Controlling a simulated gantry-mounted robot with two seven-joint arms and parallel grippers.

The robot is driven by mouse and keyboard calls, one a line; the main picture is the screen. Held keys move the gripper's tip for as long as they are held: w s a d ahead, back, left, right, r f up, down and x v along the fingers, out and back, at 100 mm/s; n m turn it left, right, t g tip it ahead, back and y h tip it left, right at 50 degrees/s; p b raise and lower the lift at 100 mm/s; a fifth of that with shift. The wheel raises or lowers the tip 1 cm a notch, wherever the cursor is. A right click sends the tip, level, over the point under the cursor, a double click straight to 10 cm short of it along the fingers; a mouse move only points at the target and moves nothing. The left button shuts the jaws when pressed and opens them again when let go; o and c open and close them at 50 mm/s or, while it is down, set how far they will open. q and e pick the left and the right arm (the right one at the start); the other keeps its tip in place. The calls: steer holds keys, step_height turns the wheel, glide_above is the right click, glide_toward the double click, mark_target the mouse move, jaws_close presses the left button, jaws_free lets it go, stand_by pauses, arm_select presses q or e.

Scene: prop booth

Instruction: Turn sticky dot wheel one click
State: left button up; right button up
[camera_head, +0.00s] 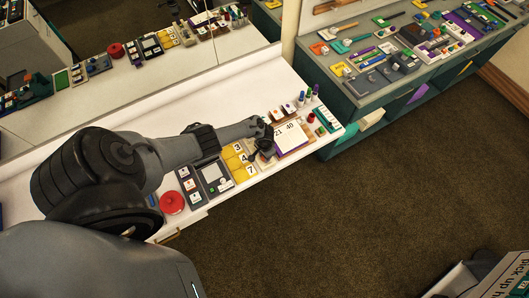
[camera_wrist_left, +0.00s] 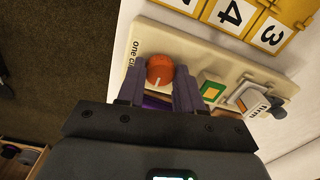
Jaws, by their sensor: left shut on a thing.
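The sticky dot wheel is a round orange knob (camera_wrist_left: 160,68) with a white pointer line, mounted on a cream panel (camera_wrist_left: 210,58) whose printed text starts "one cli". My left gripper (camera_wrist_left: 157,78) is shut on the knob, one finger at each side of it. The far side of the knob shows above the fingers; its near part is partly hidden. In the head view my left gripper (camera_head: 263,145) is at the counter between the yellow number cards and the calendar board, and it hides the knob there. My right gripper is in neither view.
On the same panel are a green-and-orange block (camera_wrist_left: 212,90) and a tilted grey-white piece (camera_wrist_left: 250,95). Yellow number cards (camera_wrist_left: 230,13) adjoin the panel. On the white counter stand a calendar board (camera_head: 292,137) and a red round button (camera_head: 172,202). Brown carpet (camera_head: 330,230) lies in front.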

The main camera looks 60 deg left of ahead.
arm_select(q)
steer(key=o, duration=1)
steer(key=shift+o, duration=0.2)
steer(key=shift+r, duration=0.1)
step_height(320, 180, up, 11)
steer(key=p, duration=0.5)
steer(key=shift+f, duration=0.2)
steer(key=shift+d, duration=0.1)
